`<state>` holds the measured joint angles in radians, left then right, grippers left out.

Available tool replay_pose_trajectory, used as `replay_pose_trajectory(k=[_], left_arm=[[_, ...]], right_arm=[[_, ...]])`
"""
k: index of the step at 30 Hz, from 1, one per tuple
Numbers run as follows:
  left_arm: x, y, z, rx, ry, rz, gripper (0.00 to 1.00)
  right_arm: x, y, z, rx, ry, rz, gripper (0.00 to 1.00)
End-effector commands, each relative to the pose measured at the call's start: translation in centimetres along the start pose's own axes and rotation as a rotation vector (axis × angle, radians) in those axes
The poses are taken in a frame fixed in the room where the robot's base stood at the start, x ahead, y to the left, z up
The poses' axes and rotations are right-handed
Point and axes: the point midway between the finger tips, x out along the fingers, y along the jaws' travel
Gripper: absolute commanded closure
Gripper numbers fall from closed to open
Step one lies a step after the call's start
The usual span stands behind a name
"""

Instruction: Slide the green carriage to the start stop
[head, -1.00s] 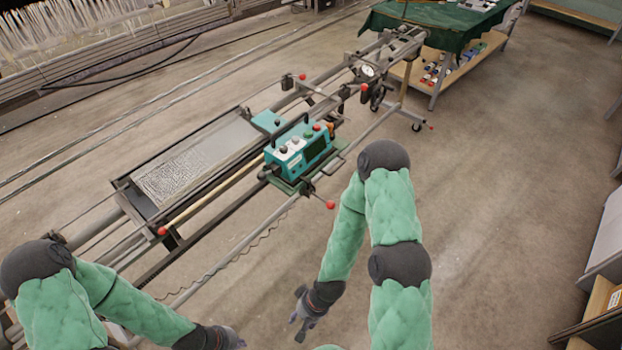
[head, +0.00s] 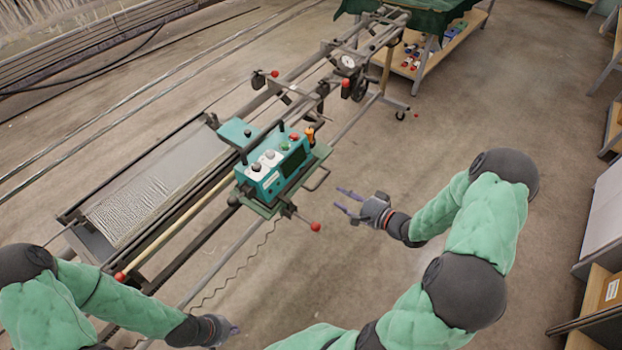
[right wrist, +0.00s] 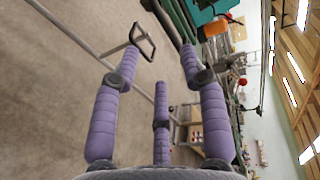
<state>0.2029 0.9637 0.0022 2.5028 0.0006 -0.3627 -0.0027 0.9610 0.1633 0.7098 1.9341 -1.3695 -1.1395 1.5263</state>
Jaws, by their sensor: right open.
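The green carriage (head: 262,182), a teal control box with knobs and a black handle, sits on the long rail frame in the head view. A grey loop handle (head: 318,180) and a red-knobbed lever (head: 316,226) project from its near side. My right gripper (head: 342,199) is open and empty, right of the carriage and apart from it. In the right wrist view its purple fingers (right wrist: 160,58) are spread, with the loop handle (right wrist: 146,42) beyond them. My left gripper (head: 234,330) is low in the head view; its opening is unclear. I cannot tell which part is the start stop.
A reed-like panel (head: 140,195) lies along the frame left of the carriage. A round gauge (head: 347,61) and a wheel stand farther up the rail. A green-covered table (head: 440,18) is at the back.

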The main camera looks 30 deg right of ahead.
Motion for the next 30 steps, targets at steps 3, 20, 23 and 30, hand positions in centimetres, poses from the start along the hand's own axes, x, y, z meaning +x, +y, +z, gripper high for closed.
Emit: replay_pose_trajectory(k=[3,20,23,30], left_arm=[[0.2,-0.1,0.1,0.0,-0.001,0.0,1.0],[2.5,-0.9,0.0,0.0,-0.001,0.0,1.0],[2.9,-1.0,-0.1,0.0,-0.001,0.0,1.0],[3.1,-1.1,-0.1,0.0,-0.001,0.0,1.0]], right_arm=[[-0.6,-0.3,-0.2,0.018,-0.009,-0.019,0.56],[7.6,-0.4,0.1,0.021,-0.017,-0.023,0.56],[8.8,-0.5,0.0,0.021,-0.015,-0.022,0.56],[10.0,-0.6,0.0,0.023,-0.013,-0.021,0.56]])
